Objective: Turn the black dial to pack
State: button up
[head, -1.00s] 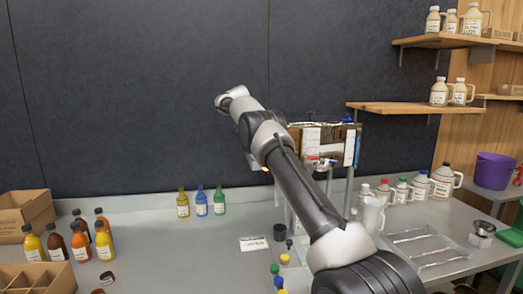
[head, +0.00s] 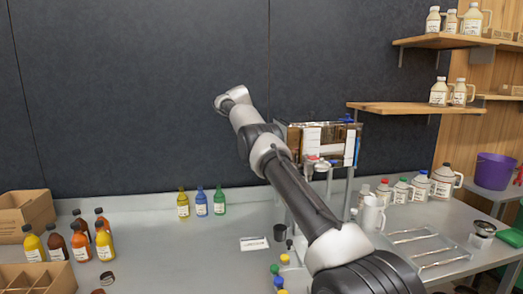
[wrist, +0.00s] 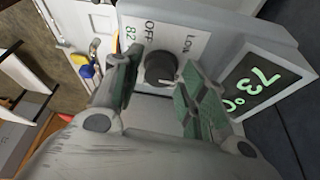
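My gripper (wrist: 160,88) is open, with one finger on either side of the dial. The fingers look apart from it, though contact on the right is hard to tell. In the head view my arm hides the dial, and my gripper cannot be made out.
The evaporator (head: 322,140) stands behind my arm in the head view. Several bottles (head: 57,246) are at left, and jugs (head: 420,187) at right. Three coloured bottles (head: 201,203) stand near the wall.

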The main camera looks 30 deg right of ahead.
jog(key=shift+s+r, duration=0.1)
dwell(0.5)
